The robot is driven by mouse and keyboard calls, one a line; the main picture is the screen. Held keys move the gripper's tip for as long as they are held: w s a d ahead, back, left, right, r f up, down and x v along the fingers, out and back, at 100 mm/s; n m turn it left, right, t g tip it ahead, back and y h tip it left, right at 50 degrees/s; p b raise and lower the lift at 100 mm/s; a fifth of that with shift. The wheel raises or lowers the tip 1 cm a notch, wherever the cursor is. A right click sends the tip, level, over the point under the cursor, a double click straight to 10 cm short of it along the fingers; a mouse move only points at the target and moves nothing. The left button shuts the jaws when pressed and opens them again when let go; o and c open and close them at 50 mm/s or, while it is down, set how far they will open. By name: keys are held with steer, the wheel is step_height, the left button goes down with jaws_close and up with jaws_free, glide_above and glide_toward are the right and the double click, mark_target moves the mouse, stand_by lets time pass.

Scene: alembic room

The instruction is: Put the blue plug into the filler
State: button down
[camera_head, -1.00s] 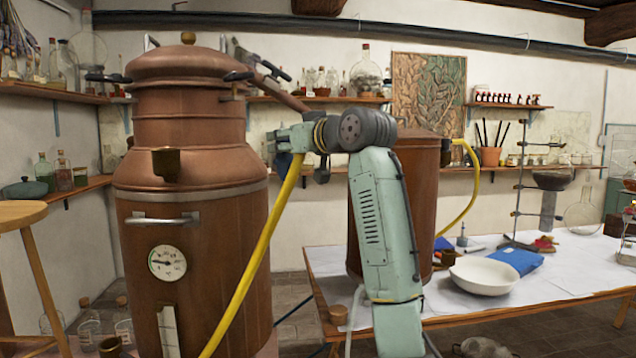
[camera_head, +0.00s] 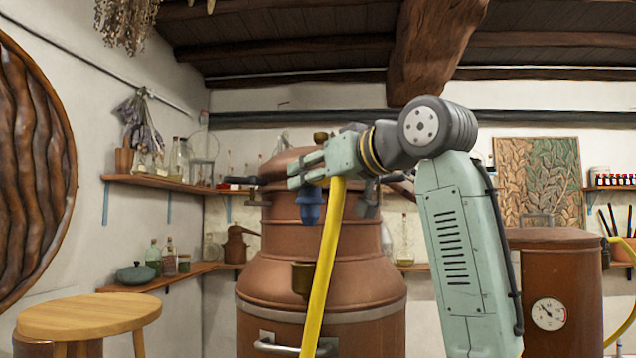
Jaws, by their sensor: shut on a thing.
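My gripper (camera_head: 308,178) is at the upper middle of the head view, in front of the large copper still (camera_head: 275,243). It is shut on the blue plug (camera_head: 310,208), which hangs below the fingers. The grip itself is partly hidden. A small dark brass cup (camera_head: 303,277) juts from the front of the still, below the plug in the picture, with a visible gap between them. It may be the filler; I cannot tell for certain, nor how far apart they are in depth.
A yellow hose (camera_head: 325,270) rises in front of the still towards my gripper. A second copper vessel (camera_head: 560,270) with a dial stands at right. A round wooden stool (camera_head: 88,316) is at lower left. Shelves (camera_head: 160,183) with bottles line the wall.

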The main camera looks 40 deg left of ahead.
mark_target(317, 201)
steer(key=shift+a, duration=0.3)
steer(key=shift+f, duration=2.4)
steer(key=shift+s+d, duration=0.1)
steer(key=shift+d, duration=0.05)
steer(key=shift+f+b, duration=1.25)
steer(key=shift+f, duration=1.05)
stand_by(2.9)
